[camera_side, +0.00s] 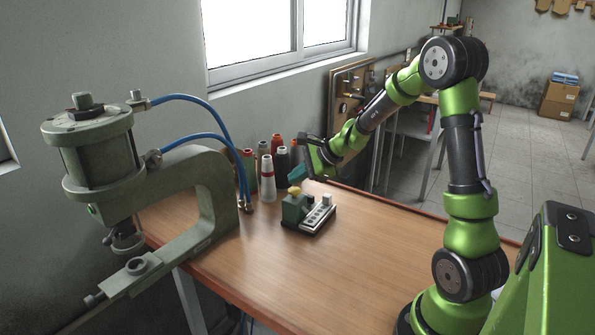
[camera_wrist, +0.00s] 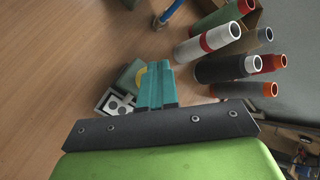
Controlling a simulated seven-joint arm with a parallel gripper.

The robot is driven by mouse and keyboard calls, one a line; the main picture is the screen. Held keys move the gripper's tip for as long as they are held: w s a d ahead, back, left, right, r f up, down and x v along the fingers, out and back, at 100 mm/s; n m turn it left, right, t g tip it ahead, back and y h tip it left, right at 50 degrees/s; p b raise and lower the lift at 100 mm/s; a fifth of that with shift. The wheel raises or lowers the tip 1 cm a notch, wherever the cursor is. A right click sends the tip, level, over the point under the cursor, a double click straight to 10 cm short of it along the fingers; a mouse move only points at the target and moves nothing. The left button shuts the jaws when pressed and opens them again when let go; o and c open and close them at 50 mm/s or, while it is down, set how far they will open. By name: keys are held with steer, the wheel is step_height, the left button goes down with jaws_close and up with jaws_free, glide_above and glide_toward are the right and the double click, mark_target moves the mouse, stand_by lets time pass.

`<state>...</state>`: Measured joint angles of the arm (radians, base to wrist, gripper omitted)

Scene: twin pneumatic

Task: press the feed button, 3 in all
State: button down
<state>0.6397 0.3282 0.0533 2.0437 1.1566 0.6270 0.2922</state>
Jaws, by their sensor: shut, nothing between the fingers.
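The control block stands on the wooden table. Its green box (camera_side: 293,209) carries a yellow button (camera_side: 295,190) on top. My gripper (camera_side: 296,175) is shut and empty, its teal fingertips just above the yellow button; I cannot tell whether they touch it. In the wrist view the shut teal fingers (camera_wrist: 156,86) cover part of the yellow button (camera_wrist: 140,79), and the green box (camera_wrist: 123,78) shows beside them. A grey metal strip with round fittings (camera_side: 319,215) sits beside the green box; it also shows in the wrist view (camera_wrist: 117,103).
Several thread spools (camera_side: 267,178) stand behind the block, close to my gripper. A grey-green pneumatic press (camera_side: 215,190) with blue hoses (camera_side: 205,106) stands at the left. The front of the wooden table (camera_side: 290,275) is clear.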

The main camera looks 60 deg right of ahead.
mark_target(298, 190)
steer(key=shift+f, duration=0.1)
stand_by(0.7)
steer(key=shift+f, duration=0.35)
steer(key=shift+f, duration=0.9)
stand_by(0.8)
stand_by(0.3)
steer(key=shift+r, duration=1.35)
steer(key=shift+r, duration=2.5)
